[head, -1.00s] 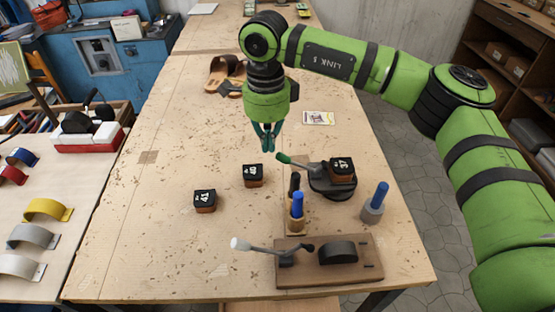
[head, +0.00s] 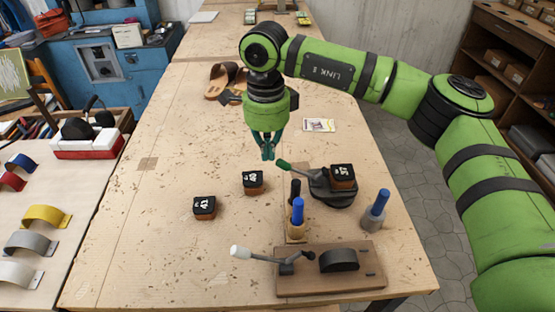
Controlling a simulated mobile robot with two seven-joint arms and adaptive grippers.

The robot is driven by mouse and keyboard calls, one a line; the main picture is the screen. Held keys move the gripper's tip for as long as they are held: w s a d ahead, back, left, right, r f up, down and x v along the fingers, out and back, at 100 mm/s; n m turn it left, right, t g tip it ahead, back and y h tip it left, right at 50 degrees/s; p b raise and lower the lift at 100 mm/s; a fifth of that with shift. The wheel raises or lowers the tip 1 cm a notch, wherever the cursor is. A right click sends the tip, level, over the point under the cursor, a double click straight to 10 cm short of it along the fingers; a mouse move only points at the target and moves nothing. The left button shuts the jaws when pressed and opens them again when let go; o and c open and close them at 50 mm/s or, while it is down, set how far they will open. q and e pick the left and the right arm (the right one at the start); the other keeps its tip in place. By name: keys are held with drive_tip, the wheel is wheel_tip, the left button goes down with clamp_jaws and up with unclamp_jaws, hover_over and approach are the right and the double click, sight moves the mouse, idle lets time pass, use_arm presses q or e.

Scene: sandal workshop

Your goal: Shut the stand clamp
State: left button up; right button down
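The stand clamp is a round dark stand (head: 334,196) with a lever that ends in a green handle tip (head: 283,164). The lever points left and lies low, with its tip a little higher than its pivot. A dark-topped block marked 37 (head: 343,177) sits on the stand. My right gripper (head: 267,157) points down just left of the green tip, with a small gap in the picture. Its teal fingers meet at the tips and hold nothing visible. Whether it touches the handle cannot be made out for sure. My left gripper is not in view.
A wooden board (head: 372,281) with a white-handled lever (head: 240,251) lies at the front. Blue-handled tools stand beside the stand (head: 376,208) and before it (head: 297,212). Two numbered blocks (head: 204,207) (head: 253,182) sit left. Sandals (head: 220,82) and a card (head: 319,125) lie behind.

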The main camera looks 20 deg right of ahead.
drive_tip(key=shift+f, duration=0.15)
idle(0.3)
wheel_tip(320, 180, down, 4)
drive_tip(key=b, duration=0.4)
drive_tip(key=shift+f, duration=0.2)
drive_tip(key=shift+d+r, duration=0.1)
drive_tip(key=shift+d, duration=0.05)
